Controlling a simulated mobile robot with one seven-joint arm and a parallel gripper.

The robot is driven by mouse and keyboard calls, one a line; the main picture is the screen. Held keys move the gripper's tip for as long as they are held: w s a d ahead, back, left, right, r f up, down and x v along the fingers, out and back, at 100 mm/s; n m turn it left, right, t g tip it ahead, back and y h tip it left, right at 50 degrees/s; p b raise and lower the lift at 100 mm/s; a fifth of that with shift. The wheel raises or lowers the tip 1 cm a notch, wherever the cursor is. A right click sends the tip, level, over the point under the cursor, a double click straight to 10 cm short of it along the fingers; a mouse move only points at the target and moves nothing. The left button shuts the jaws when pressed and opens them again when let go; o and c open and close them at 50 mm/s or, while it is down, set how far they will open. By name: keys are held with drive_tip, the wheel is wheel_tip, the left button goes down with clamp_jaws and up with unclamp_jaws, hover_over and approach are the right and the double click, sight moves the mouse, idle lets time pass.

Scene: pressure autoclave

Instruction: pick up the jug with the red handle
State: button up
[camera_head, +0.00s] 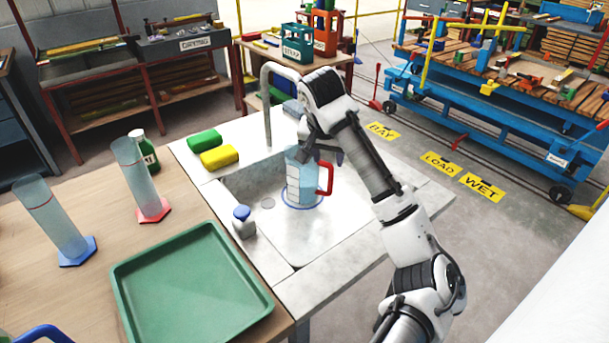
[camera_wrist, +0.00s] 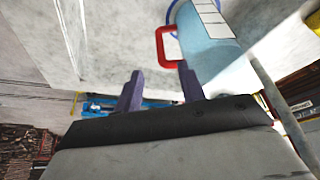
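The jug (camera_head: 293,188), clear bluish with white marks, stands upright in the sink inside a blue ring. Its red handle (camera_head: 325,178) points right. My gripper (camera_head: 326,154) is above the jug's handle side, near the rim. In the wrist view the jug (camera_wrist: 208,52) is at upper right, and its red handle (camera_wrist: 161,46) lies beyond the fingertips, roughly in line with the gap. My gripper (camera_wrist: 161,80) is open, with two purple fingers apart and nothing between them. Whether the right finger touches the jug, I cannot tell.
A tall tap (camera_head: 266,105) rises behind the sink (camera_head: 258,185). A small blue-capped bottle (camera_head: 244,223) stands at the sink's left edge. A green tray (camera_head: 190,290) and cylinders (camera_head: 130,170) occupy the wooden table.

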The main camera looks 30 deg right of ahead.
sight(330, 176)
drive_tip(key=p+x, duration=0.1)
drive_tip(key=x, duration=0.9)
drive_tip(key=shift+d+f+p, duration=0.1)
drive_tip(key=shift+f+p, duration=0.05)
drive_tip(key=shift+p, duration=0.2)
clamp_jaws()
